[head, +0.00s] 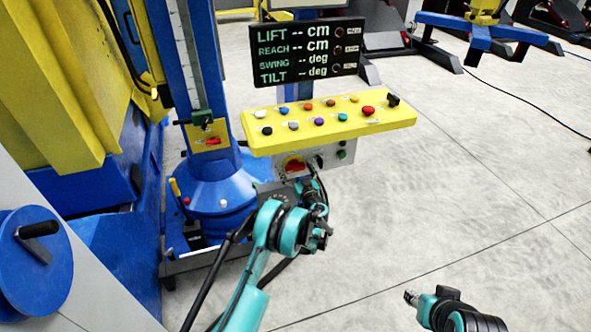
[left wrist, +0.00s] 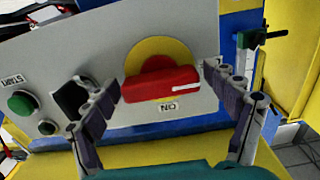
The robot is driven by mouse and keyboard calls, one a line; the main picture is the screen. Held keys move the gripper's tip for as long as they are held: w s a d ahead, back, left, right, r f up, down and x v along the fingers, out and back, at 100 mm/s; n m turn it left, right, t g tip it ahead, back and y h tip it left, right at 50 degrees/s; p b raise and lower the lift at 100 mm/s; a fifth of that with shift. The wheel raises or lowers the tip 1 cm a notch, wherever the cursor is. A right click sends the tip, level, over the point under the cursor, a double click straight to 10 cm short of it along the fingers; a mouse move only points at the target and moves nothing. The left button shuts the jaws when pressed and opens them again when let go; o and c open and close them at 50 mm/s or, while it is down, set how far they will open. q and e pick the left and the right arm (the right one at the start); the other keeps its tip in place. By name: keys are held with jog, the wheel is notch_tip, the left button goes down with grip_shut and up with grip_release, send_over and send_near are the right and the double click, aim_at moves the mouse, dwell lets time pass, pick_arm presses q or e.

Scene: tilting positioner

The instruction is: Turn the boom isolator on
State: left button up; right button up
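The boom isolator (head: 294,164) is a red rotary handle on a yellow disc, on the grey box under the yellow console. In the left wrist view the red handle (left wrist: 160,86) lies nearly level, with a white mark towards its right end. An upside-down ON label (left wrist: 168,106) shows just below it. My left gripper (head: 314,196) is in front of the box. Its open fingers (left wrist: 162,79) show on either side of the handle, with visible gaps and nothing between them gripped. My right gripper (head: 412,298) is low at the right, away from the console; its fingers are unclear.
Coloured knobs top the yellow console (head: 400,118), below a dark display (head: 305,52). A green START button (left wrist: 22,103) and a black part (left wrist: 72,98) sit beside the isolator. Another red handle (head: 212,141) is on the blue column.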

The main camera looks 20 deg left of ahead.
pick_arm(q)
jog(key=c, duration=0.8)
jog(key=shift+m, duration=0.4)
jog(key=m, duration=0.3)
jog(key=shift+m, duration=0.4)
jog(key=m, duration=0.8)
jog(key=shift+m, duration=0.4)
jog(key=m, duration=0.4)
jog(key=shift+m, duration=0.4)
